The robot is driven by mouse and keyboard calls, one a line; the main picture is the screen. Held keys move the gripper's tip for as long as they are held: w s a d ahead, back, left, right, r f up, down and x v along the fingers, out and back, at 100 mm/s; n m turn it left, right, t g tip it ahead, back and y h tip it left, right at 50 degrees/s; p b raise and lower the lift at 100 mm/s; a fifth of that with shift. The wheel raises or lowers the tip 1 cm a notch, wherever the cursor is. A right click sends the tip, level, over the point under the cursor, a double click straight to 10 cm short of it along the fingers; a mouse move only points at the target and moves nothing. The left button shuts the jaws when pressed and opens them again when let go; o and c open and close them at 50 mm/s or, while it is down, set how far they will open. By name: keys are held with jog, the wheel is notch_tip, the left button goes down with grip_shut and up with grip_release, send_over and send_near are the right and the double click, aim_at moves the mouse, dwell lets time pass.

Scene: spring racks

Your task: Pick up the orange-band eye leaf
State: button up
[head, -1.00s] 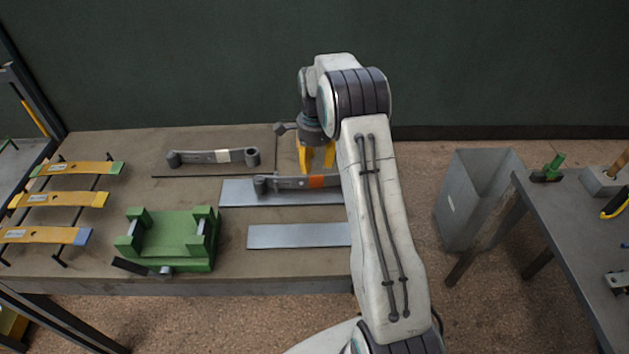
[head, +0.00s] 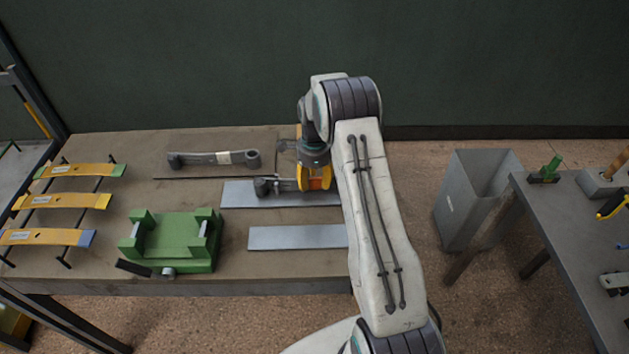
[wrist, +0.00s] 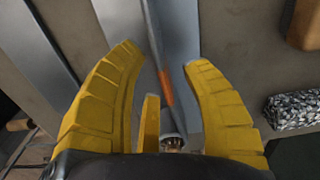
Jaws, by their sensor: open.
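The orange-band eye leaf is a dark grey bar with rolled eye ends (head: 264,188) and an orange band (wrist: 166,88). It lies on a light metal plate on the bench. In the head view my gripper and arm hide its band and right part. My gripper (wrist: 165,70) has yellow fingers, open, with the leaf running between them in the wrist view. In the head view my gripper (head: 315,182) is low at the leaf's middle. Whether the fingers touch the leaf cannot be told.
A white-band eye leaf (head: 208,158) lies behind to the left. A green fixture (head: 170,240) stands front left, beside a bare metal plate (head: 295,237). Several yellow leaves (head: 62,201) sit on a rack at far left. A grey bin (head: 465,215) stands right of the bench.

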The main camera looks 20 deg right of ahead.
jog(key=shift+f, duration=0.9)
jog(key=shift+o, duration=0.3)
grip_shut()
jog(key=shift+w+r, duration=0.1)
